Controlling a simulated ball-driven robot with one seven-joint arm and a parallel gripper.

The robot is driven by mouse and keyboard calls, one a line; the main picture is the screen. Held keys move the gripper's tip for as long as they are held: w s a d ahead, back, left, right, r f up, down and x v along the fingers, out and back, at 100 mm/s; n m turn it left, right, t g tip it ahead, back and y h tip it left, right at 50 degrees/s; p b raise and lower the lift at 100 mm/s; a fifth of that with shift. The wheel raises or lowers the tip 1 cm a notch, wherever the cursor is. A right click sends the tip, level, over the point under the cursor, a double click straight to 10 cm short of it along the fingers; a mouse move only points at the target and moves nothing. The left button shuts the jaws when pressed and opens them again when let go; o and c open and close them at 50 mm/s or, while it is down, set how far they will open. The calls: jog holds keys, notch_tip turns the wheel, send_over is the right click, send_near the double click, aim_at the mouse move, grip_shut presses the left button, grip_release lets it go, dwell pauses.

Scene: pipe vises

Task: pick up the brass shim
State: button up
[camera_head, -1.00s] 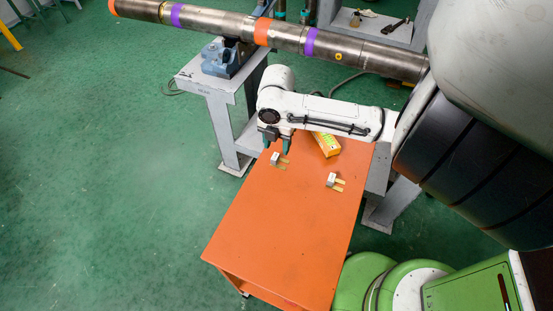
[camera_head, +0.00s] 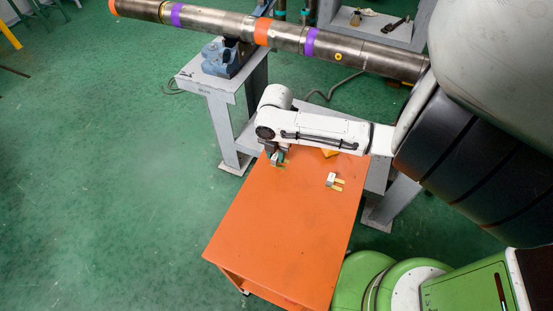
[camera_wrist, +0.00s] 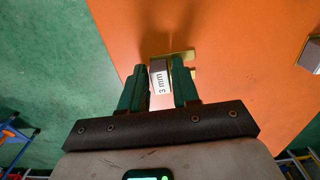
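A brass shim (camera_wrist: 181,56) with a pale grey block marked "3 mm" lies on the orange table top in the wrist view. My gripper (camera_wrist: 160,76) points down over it, with its dark green fingers on either side of the block. The fingers look open, with narrow gaps beside the block; contact is not clear. In the head view my gripper (camera_head: 277,157) is at the table's far left part, and it and my arm mostly hide this shim. A second brass shim with a pale block (camera_head: 332,180) lies to the right; its block (camera_wrist: 311,56) is cut off at the wrist view's edge.
The orange table (camera_head: 280,230) is bare toward its near side. A yellow-orange box (camera_head: 329,153) is mostly hidden behind my arm. A grey stand (camera_head: 222,92) with a blue vise (camera_head: 220,58) carries a long metal pipe (camera_head: 285,36) beyond the table.

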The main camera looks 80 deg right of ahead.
grip_shut()
